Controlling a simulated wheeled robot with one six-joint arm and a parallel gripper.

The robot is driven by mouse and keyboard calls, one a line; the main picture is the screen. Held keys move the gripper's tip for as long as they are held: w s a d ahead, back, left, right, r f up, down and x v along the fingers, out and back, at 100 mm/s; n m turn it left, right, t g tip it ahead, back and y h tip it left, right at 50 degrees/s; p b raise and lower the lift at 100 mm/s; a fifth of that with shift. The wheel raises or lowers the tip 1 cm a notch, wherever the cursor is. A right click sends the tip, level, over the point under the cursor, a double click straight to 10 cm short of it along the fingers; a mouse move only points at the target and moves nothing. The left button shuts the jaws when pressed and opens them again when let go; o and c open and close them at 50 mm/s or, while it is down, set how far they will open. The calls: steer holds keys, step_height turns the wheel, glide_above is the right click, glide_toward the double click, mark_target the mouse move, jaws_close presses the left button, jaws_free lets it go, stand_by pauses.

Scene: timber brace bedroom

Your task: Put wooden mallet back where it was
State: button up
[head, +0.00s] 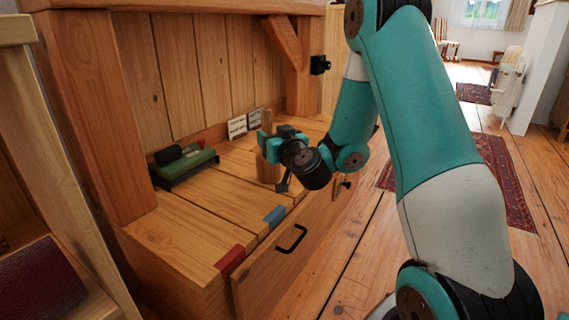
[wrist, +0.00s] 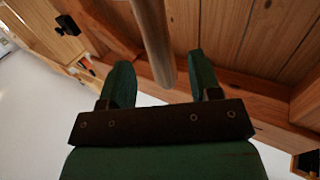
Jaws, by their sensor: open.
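A light wooden piece (head: 268,168), seemingly the wooden mallet, stands on the wooden bench top in the head view, partly hidden by my gripper (head: 268,142). In the wrist view a round wooden handle (wrist: 152,35) comes down from the top edge, its end in the space between my two green fingers (wrist: 160,62). The fingers are apart, with a visible gap on each side of the handle. The mallet's head cannot be made out clearly.
A green box-like object with a black roll (head: 185,162) lies at the left of the bench top. Small white cards (head: 238,126) stand at the back. Blue (head: 275,217) and red (head: 230,260) strips mark the front edge, above a drawer handle (head: 291,239). A timber brace (head: 284,42) overhangs the back.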

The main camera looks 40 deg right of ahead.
steer(key=s+a+b, duration=0.1)
steer(key=s+b, duration=0.3)
steer(key=s, duration=0.2)
steer(key=shift+b, duration=0.4)
steer(key=shift+a, duration=0.2)
steer(key=s+a+f+n+g+y, duration=0.1)
steer(key=s+a+n+g+y, duration=0.3)
steer(key=a, duration=0.6)
steer(key=s+a+f+n+g+y, duration=0.25)
steer(key=a+y, duration=0.25)
steer(key=a, duration=0.4)
steer(key=s+a+n+g+h, duration=0.1)
steer(key=s+a+n+g, duration=0.2)
steer(key=s+g, duration=0.8)
steer(key=s+a, duration=0.2)
steer(key=s, duration=0.6)
steer(key=shift+f, duration=0.3)
